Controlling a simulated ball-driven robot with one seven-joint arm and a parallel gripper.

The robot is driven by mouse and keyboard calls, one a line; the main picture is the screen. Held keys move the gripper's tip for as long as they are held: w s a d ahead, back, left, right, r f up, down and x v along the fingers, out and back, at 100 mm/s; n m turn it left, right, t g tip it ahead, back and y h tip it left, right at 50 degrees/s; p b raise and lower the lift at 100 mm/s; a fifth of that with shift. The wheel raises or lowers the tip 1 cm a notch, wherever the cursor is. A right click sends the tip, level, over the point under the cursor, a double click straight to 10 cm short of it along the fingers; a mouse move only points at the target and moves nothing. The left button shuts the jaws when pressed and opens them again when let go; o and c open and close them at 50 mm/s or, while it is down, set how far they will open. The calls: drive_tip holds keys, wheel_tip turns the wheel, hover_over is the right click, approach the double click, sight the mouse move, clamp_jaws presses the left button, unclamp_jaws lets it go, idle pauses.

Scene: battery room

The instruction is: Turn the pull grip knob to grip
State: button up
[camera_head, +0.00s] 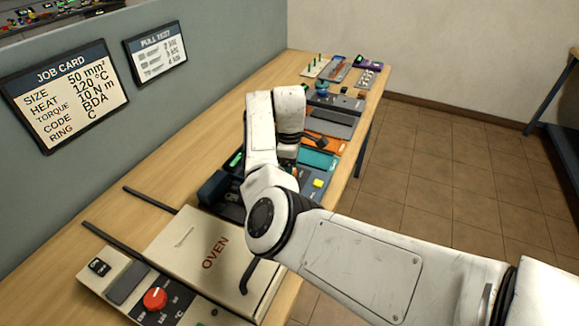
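I cannot make out a pull grip knob with a readable label. A small blue round knob (322,87) sits on a dark unit (345,101) toward the far end of the bench, beyond my arm; its setting is too small to read. My white arm reaches in from the lower right and bends over the middle of the bench. Its last visible link points down over the row of devices. My gripper's fingers are hidden behind the arm, so I cannot see whether they hold anything.
The wooden bench (190,165) carries an oven (185,240) with a red dial (155,299) in front. An orange tray (337,143) and a teal tray (317,159) lie beyond my arm. A job card (65,95) and pull test card (155,52) hang on the partition.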

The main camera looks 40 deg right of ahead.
drive_tip(key=c, duration=1.1)
drive_tip(key=shift+o, duration=0.2)
